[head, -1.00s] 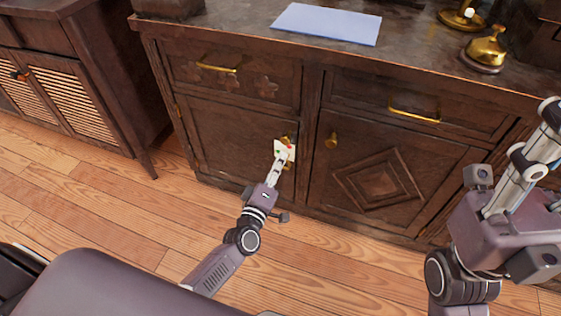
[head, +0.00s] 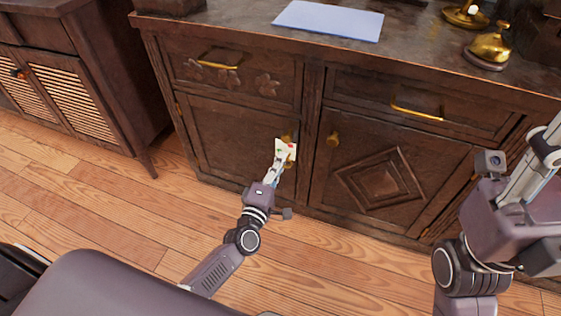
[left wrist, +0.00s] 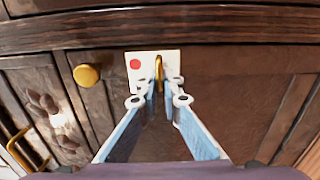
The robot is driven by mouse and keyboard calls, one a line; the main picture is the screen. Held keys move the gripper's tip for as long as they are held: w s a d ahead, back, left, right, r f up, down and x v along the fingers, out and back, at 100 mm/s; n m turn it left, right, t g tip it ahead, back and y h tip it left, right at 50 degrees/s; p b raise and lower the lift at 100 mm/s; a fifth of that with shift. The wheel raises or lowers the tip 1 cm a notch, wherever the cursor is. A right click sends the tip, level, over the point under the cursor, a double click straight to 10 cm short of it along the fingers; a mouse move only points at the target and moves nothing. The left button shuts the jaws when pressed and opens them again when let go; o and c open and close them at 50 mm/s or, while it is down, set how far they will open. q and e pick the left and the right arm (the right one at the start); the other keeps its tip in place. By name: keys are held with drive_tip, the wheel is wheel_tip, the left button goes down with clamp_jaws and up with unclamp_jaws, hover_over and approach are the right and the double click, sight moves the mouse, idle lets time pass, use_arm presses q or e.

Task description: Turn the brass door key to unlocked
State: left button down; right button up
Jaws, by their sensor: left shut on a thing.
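A brass key (left wrist: 158,68) stands out from a small white plate (left wrist: 139,62) in the left wrist view. The plate, with a red dot and a small green mark, also shows on the left cabinet door in the head view (head: 284,149). My left gripper (left wrist: 159,90) is shut on the key, a fingertip on each side. Its fingers hide part of the plate in both views. The key's bow looks edge-on in the wrist view. My right gripper (head: 540,160) is at the right edge of the head view, partly cut off, so its jaws cannot be judged.
A brass knob (head: 287,137) sits just above the plate, and another knob (head: 333,139) is on the right door. Drawers with brass handles (head: 417,112) are above. A blue sheet (head: 330,20) and a brass bell (head: 489,48) lie on the cabinet top. Wooden floor is clear in front.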

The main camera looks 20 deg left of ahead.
use_arm(q)
drive_tip(key=c, duration=2.1)
unclamp_jaws()
drive_tip(key=shift+s, duration=0.1)
drive_tip(key=s, duration=1.1)
drive_tip(key=shift+s+a, duration=0.25)
drive_tip(key=shift+s, duration=0.15)
